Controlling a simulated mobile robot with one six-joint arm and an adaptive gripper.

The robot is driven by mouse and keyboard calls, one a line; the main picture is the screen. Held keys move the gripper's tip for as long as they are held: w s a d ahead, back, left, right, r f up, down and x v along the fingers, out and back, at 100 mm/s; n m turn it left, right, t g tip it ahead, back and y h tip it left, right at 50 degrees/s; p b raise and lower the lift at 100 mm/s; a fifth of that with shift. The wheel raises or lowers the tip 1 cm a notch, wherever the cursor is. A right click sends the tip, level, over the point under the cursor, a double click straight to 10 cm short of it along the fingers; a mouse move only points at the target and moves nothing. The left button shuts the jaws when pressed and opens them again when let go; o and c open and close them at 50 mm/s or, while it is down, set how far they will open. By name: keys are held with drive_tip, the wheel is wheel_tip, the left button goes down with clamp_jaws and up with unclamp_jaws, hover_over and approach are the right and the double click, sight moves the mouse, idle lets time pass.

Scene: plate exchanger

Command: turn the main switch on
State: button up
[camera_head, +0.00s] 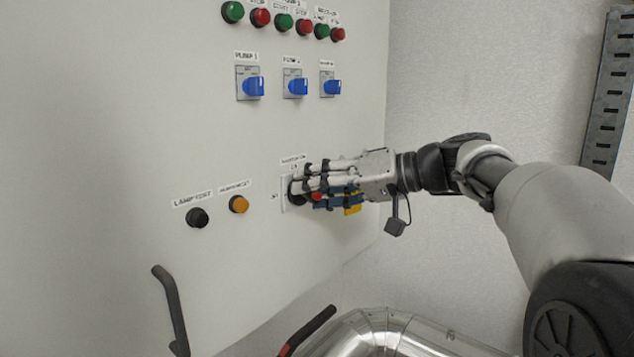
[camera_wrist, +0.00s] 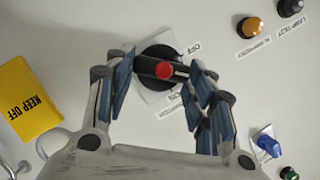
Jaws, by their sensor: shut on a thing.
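The main switch is a black rotary handle with a red spot (camera_wrist: 165,70) on a round black base over a white plate. In the head view its white plate (camera_head: 285,194) is low on the panel, mostly hidden by my fingers. My gripper (camera_head: 308,186) reaches in from the right. In the wrist view my gripper (camera_wrist: 161,74) has its blue-padded fingers on both sides of the handle, shut on it. The handle lies roughly across the picture between the fingers. OFF and ON labels show at the plate's edge.
A yellow KEEP OFF tag (camera_wrist: 28,100) hangs beside the switch. A black lamp test button (camera_head: 198,217) and an orange button (camera_head: 238,204) are to its left. Blue pump switches (camera_head: 253,86) are above. Dark handles (camera_head: 170,310) and shiny metal pipework (camera_head: 390,335) are below.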

drive_tip(key=shift+w+d+f+m+g+y+p, duration=0.1)
drive_tip(key=shift+f+m+g+y+p, duration=0.15)
drive_tip(key=shift+m+y, duration=0.75)
drive_tip(key=shift+w+f+m+g+y+p, duration=0.15)
drive_tip(key=shift+m+y+p, duration=0.25)
drive_tip(key=shift+m, duration=1.2)
drive_tip(key=shift+s+d+f+m+g+y+p, duration=0.1)
drive_tip(key=shift+m+g+y+p, duration=0.15)
drive_tip(key=shift+m+y, duration=0.7)
drive_tip(key=shift+a+m+t+h, duration=0.1)
drive_tip(key=shift+m+t+h, duration=0.15)
drive_tip(key=shift+m+h, duration=0.15)
drive_tip(key=o, duration=1.1)
drive_tip(key=shift+c, duration=0.2)
drive_tip(key=v, duration=1.2)
drive_tip(key=shift+f, duration=0.1)
